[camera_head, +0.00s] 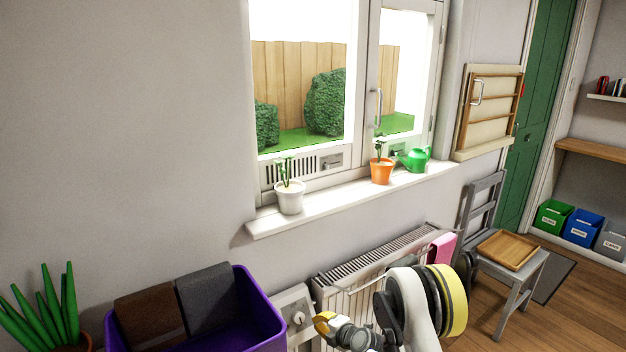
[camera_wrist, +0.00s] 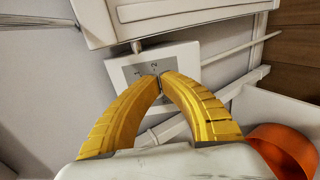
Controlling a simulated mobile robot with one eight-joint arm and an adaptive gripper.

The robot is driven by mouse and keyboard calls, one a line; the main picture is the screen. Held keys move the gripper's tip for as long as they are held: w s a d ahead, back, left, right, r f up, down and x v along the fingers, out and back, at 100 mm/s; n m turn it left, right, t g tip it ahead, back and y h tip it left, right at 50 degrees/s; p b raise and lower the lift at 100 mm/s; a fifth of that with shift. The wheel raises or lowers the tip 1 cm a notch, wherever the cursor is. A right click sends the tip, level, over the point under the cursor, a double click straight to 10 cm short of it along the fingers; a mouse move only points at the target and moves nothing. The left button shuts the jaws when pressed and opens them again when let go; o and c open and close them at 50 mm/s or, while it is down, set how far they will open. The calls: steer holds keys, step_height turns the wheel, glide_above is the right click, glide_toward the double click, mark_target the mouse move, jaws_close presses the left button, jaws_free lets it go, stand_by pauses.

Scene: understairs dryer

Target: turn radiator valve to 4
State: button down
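The valve panel (camera_head: 292,301) is a pale box with a round white knob (camera_head: 298,318) on its face, left of the radiator (camera_head: 375,262) in the head view. In the wrist view the panel (camera_wrist: 117,73) carries a grey plate (camera_wrist: 139,74) with small dark marks, too small to read. My gripper (camera_head: 322,322) has yellow fingers and is just right of the knob in the head view. In the wrist view the fingertips of my gripper (camera_wrist: 159,78) meet over the plate. I see nothing held between them. The knob is not distinguishable there, and contact cannot be told.
A purple bin (camera_head: 240,317) with dark cloths stands left of the panel. A pink cloth (camera_head: 442,248) hangs on the radiator. A grey chair (camera_head: 487,250) with a wooden tray (camera_head: 509,249) stands right. The windowsill (camera_head: 335,203) above holds pots and a green watering can (camera_head: 416,159).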

mark_target(305, 311)
steer(key=shift+s+d+r, duration=0.2)
steer(key=shift+s+d, duration=0.05)
steer(key=shift+s, duration=0.05)
steer(key=shift+r, duration=0.1)
steer(key=shift+w+a+f, duration=0.2)
steer(key=shift+w+a, duration=0.45)
steer(key=shift+w, duration=0.25)
steer(key=shift+w+a+f, duration=0.15)
steer(key=shift+w+a, duration=0.45)
steer(key=shift+w, duration=0.25)
steer(key=shift+w+a+f, duration=0.2)
steer(key=shift+w+a, duration=0.45)
steer(key=shift+w, duration=0.25)
